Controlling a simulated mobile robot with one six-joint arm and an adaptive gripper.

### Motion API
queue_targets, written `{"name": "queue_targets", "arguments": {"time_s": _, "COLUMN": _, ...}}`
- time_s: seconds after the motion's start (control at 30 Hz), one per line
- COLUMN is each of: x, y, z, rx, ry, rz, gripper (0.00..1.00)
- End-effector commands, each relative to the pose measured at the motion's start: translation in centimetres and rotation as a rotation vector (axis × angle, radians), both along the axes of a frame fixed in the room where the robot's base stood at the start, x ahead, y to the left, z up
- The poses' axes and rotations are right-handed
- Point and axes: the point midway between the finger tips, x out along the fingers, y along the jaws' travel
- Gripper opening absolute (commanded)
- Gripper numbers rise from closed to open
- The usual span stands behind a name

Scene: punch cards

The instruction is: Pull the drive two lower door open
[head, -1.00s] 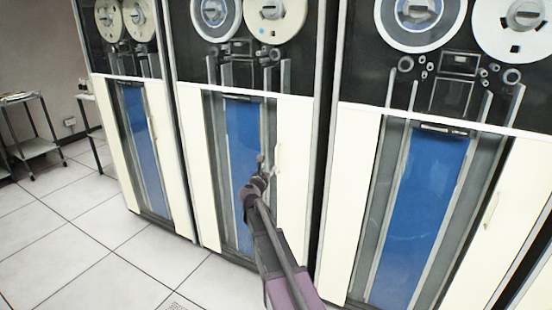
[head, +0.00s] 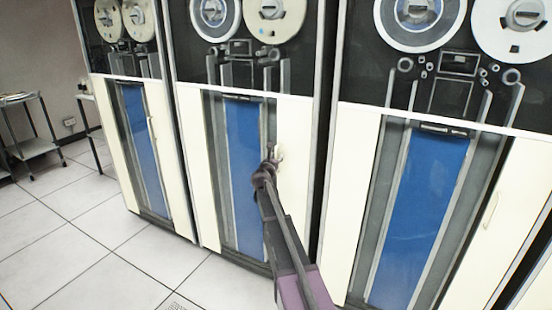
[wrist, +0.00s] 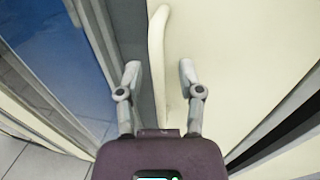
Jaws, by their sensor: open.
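The middle tape drive's lower door (head: 292,190) is cream-edged with a blue and grey window panel and looks closed. Its pale upright handle (wrist: 157,50) shows in the wrist view, running up between my gripper's fingers. My gripper (wrist: 160,78) is open, with one finger on each side of the handle's line. In the head view my gripper (head: 272,155) is at the handle's height on the door's right part and hides most of the handle. I cannot tell whether the fingers touch it.
Another drive with a similar lower door (head: 425,210) stands close on the right, and one more (head: 142,140) stands on the left. A small cart (head: 30,135) is at the far left. The tiled floor (head: 90,245) in front of the drives is clear.

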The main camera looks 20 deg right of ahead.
Motion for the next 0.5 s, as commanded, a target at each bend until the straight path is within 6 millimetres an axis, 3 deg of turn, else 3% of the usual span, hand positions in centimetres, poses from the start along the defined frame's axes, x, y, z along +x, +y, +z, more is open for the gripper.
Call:
{"name": "queue_targets", "arguments": {"time_s": 0.17, "x": -0.02, "y": 0.01, "z": 0.0, "rx": 0.0, "ry": 0.0, "rz": 0.0, "gripper": 0.48}}
{"name": "queue_targets", "arguments": {"time_s": 0.33, "x": -0.02, "y": 0.02, "z": 0.0, "rx": 0.0, "ry": 0.0, "rz": 0.0, "gripper": 0.04}}
{"name": "queue_targets", "arguments": {"time_s": 0.5, "x": -0.04, "y": -0.02, "z": 0.0, "rx": 0.0, "ry": 0.0, "rz": -0.001, "gripper": 0.0}}
